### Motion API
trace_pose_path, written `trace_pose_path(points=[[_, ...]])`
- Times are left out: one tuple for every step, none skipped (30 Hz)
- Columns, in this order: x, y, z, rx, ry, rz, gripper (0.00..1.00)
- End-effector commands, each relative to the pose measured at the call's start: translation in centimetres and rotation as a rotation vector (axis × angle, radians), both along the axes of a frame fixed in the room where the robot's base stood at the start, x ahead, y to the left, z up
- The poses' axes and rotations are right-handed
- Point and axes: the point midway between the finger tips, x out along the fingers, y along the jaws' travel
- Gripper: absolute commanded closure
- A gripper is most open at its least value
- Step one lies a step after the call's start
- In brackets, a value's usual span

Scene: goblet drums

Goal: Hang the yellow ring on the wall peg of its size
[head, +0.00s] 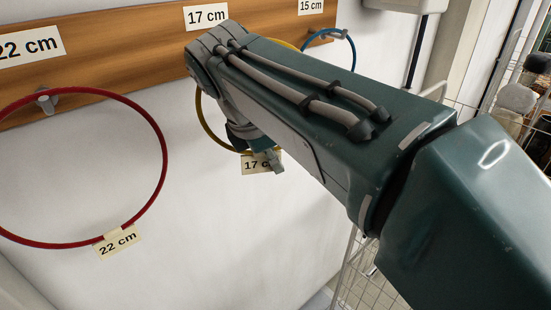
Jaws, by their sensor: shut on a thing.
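The yellow ring (204,118) is upright close to the wall board, below the "17 cm" label (206,16). Its left arc and a bit of its top show; my arm hides the rest. A "17 cm" tag (257,167) is at its lower edge. My gripper (268,158), partly hidden behind my forearm, is shut on the yellow ring at its lower part, just above the tag. The peg under the 17 cm label is hidden by my arm, so I cannot tell whether the ring is around it or in front of it.
A red ring (164,150) with a 22 cm tag hangs on the left peg (46,99). A blue ring (354,60) hangs on the right peg (326,35) under the 15 cm label. The wooden board (120,45) holds the pegs. A wire rack (360,270) stands at the right.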

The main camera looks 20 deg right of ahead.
Motion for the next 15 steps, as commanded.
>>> trace_pose_path(points=[[0.3,0.1,0.0,0.0,-0.001,0.0,1.0],[0.4,0.1,0.0,0.0,-0.001,0.0,1.0],[0.6,0.2,-0.1,0.0,0.0,0.0,1.0],[0.8,0.3,-0.1,0.0,0.0,0.0,1.0],[0.9,0.3,-0.1,0.0,0.0,0.0,1.0],[1.1,0.4,-0.1,0.0,0.0,0.0,1.0],[1.3,0.4,-0.1,0.0,0.0,0.0,1.0],[1.4,0.5,-0.1,0.0,0.0,0.0,1.0],[1.6,0.5,-0.1,0.0,-0.001,0.0,1.0],[1.7,0.6,-0.1,0.0,-0.001,0.0,1.0],[1.9,0.6,-0.2,0.0,0.0,0.0,1.0],[2.1,0.7,-0.2,0.0,0.0,0.001,1.0],[2.2,0.7,-0.2,0.0,0.0,0.001,1.0],[2.4,0.8,-0.3,0.0,0.001,0.001,1.0],[2.5,0.8,-0.3,0.0,0.0,0.001,1.0]])
